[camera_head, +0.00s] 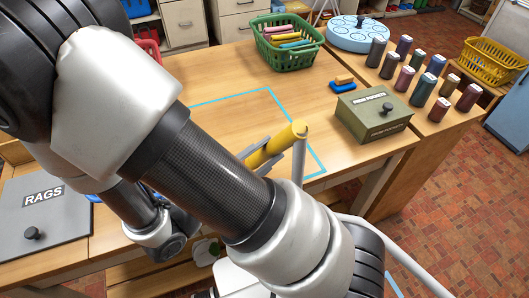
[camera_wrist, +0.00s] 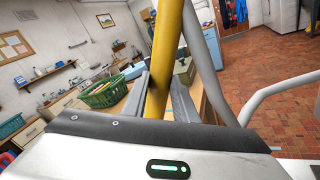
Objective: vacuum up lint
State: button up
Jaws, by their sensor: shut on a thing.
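My gripper (camera_wrist: 160,98) is shut on a yellow tube (camera_wrist: 166,55), which stands up between its two fingers in the wrist view. In the head view the yellow tube (camera_head: 284,141) is held over the wooden table, near its front edge, its round end pointing up and right. My arm covers the gripper's body and the tube's lower part there. I cannot tell whether the tube belongs to a vacuum. A light blue outline (camera_head: 300,125) marks an area on the table, partly behind my arm. No lint can be made out.
A green basket (camera_head: 288,45) stands at the back. A grey RAGS lid (camera_head: 45,215) lies left. Pale tubular rails (camera_head: 400,260) run near my arm.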

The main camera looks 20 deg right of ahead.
jog(key=shift+r+p, duration=1.05)
jog(key=shift+r, duration=0.4)
